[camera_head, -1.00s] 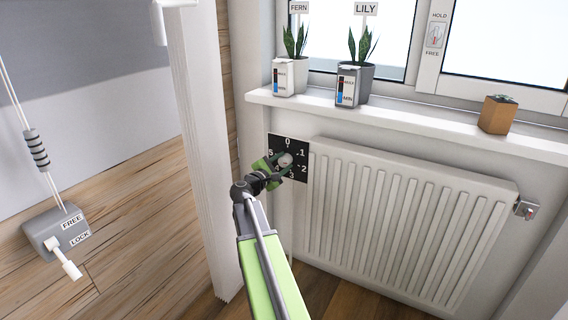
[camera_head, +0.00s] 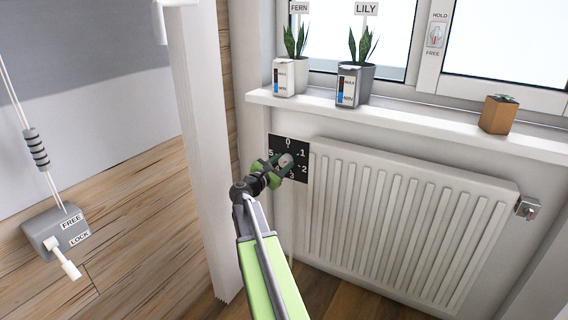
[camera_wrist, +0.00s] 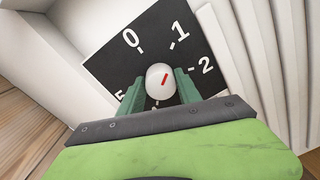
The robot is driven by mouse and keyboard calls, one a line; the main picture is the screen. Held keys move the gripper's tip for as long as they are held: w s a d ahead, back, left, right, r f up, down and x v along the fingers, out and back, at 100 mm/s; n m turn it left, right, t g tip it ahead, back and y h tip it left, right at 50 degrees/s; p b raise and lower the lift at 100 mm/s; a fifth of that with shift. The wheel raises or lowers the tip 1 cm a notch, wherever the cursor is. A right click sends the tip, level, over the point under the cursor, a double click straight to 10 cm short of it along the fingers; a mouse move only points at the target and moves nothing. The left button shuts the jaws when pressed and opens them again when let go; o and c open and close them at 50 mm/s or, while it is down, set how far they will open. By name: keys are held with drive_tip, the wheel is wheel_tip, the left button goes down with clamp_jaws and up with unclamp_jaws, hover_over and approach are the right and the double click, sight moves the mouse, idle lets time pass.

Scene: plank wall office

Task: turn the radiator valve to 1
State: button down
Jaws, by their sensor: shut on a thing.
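The radiator valve is a round white knob (camera_wrist: 160,84) with a red mark, in front of a black dial plate (camera_wrist: 110,66) with white numbers. The black plate (camera_head: 301,172) also shows in the head view, left of the radiator. My gripper (camera_wrist: 160,86) is shut on the knob, with one green finger on each side. In the head view my gripper (camera_head: 279,167) covers part of the plate. The lower numbers are partly hidden by the fingers.
The white ribbed radiator (camera_head: 400,225) stands right of the plate. Above it, the sill (camera_head: 410,125) holds two potted plants and a brown pot (camera_head: 498,114). A white post (camera_head: 203,150) stands close on the left, with a grey lever box (camera_head: 55,232) beyond it.

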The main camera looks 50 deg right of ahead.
drive_tip(key=shift+w+a, duration=0.15)
drive_tip(key=c, duration=1)
unclamp_jaws()
drive_tip(key=shift+o, duration=0.8)
drive_tip(key=v, duration=1.7)
drive_tip(key=shift+a, duration=0.2)
drive_tip(key=shift+f, duration=0.1)
